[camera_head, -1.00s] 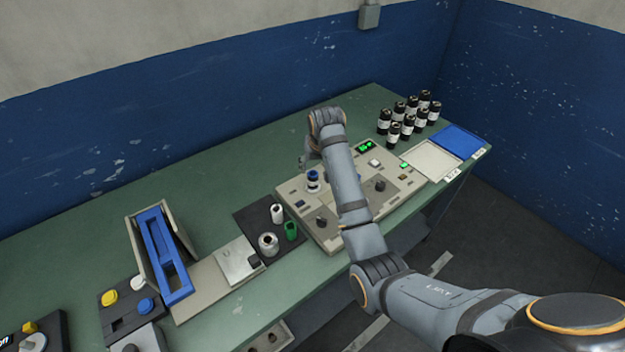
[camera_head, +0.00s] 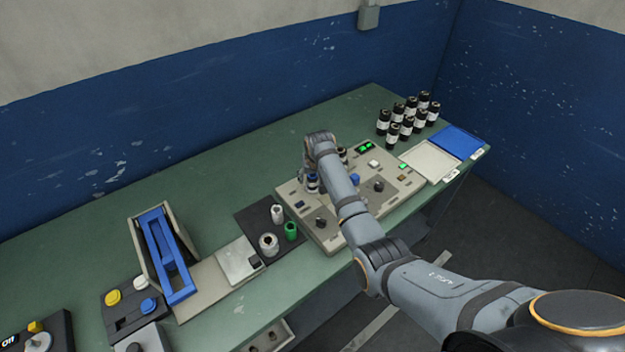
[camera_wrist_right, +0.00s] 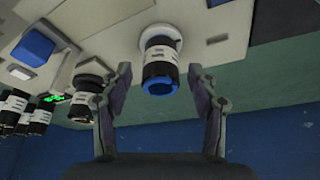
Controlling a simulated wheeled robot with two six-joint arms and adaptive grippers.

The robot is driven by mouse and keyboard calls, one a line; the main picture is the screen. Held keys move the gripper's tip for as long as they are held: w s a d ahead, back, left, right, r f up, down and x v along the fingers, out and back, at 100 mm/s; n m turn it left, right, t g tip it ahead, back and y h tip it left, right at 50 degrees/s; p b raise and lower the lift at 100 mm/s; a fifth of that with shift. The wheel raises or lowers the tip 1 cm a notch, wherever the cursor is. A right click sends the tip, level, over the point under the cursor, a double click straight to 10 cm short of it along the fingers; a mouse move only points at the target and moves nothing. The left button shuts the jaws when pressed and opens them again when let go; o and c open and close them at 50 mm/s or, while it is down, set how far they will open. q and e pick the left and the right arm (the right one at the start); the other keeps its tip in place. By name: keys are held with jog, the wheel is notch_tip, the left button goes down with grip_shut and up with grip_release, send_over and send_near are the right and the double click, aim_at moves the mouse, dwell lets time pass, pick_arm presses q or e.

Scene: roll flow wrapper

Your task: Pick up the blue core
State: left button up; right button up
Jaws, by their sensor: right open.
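The blue core (camera_head: 312,183), a short cylinder with a blue end ring and a black and white body, stands on the beige control panel (camera_head: 332,232). In the right wrist view the blue core (camera_wrist_right: 160,82) sits on a round white base, its blue ring towards the camera. My right gripper (camera_wrist_right: 159,78) is open, with one finger on each side of the core and gaps visible at both sides. In the head view the right gripper is mostly hidden behind its own wrist, beside the core. My left gripper is not in view.
Another black and white cylinder (camera_wrist_right: 90,78) stands beside one finger. A blue button (camera_head: 355,180) and dark knobs are on the panel. Several black bottles (camera_head: 410,112) stand at the back right, near a blue tray (camera_head: 460,141).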

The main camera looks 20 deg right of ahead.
jog(key=shift+f, duration=0.1)
jog(key=shift+c, duration=0.4)
jog(key=shift+c, duration=1)
jog(key=c, duration=0.8)
jog(key=shift+c, duration=0.3)
jog(key=shift+r, duration=0.2)
